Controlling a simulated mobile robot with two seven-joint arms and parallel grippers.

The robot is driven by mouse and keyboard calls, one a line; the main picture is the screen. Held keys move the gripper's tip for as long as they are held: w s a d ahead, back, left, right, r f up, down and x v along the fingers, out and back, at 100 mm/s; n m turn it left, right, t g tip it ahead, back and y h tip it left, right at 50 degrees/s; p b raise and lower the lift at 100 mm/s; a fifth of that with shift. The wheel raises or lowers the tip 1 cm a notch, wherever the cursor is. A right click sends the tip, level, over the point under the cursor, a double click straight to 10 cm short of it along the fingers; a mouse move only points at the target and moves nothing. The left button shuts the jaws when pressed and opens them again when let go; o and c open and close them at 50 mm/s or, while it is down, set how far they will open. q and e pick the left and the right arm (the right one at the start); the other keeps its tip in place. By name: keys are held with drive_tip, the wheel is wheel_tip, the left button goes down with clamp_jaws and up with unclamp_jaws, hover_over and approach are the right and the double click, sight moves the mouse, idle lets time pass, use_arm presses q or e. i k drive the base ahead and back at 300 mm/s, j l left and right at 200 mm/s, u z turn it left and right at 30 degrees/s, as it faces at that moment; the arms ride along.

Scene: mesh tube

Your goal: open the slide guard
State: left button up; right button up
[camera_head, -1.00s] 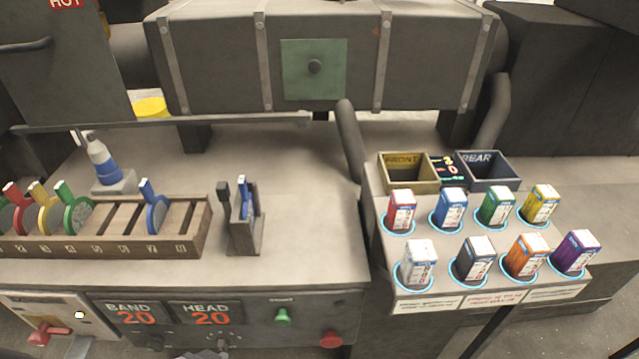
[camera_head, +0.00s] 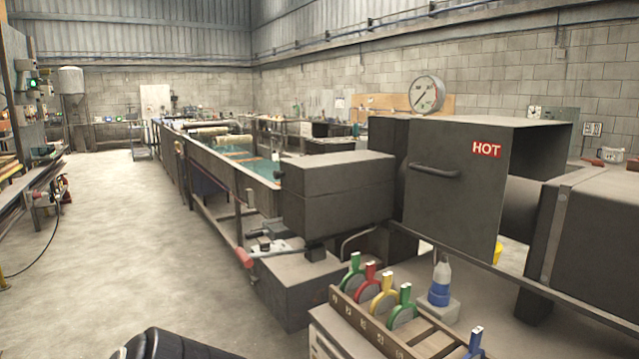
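The slide guard (camera_head: 452,205) looks to be the dark grey upright panel with a red HOT label (camera_head: 486,149) at the right of the head view. A dark bar handle (camera_head: 434,170) is fixed near its upper left. The panel stands in front of a grey housing, and a dark pipe-like part enters from the right behind it. How far the guard stands open or shut I cannot tell. Neither of my grippers shows. A black rounded part at the bottom edge looks like part of my own arm.
A rack (camera_head: 385,325) of coloured discs and a blue-and-white bottle (camera_head: 440,280) stand below the guard. A dark box-shaped machine part (camera_head: 338,195) is left of it. A long tank (camera_head: 225,160) runs back. Open floor (camera_head: 120,240) lies at the left.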

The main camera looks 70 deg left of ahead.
sight(313, 176)
drive_tip(key=u, duration=2.25)
drive_tip(key=z, duration=0.35)
drive_tip(key=j+z, duration=0.15)
drive_tip(key=z, duration=0.25)
drive_tip(key=j+z, duration=0.1)
drive_tip(key=z, duration=0.25)
drive_tip(key=j+z, duration=0.8)
drive_tip(key=j, duration=0.25)
drive_tip(key=k+j+z, duration=0.2)
drive_tip(key=j, duration=0.2)
drive_tip(key=k+j, duration=0.1)
drive_tip(key=j, duration=0.25)
drive_tip(key=k+j+z, duration=0.1)
drive_tip(key=j, duration=0.3)
drive_tip(key=k+j, duration=0.1)
drive_tip(key=j, duration=0.25)
drive_tip(key=k+j+z, duration=0.1)
drive_tip(key=j, duration=0.3)
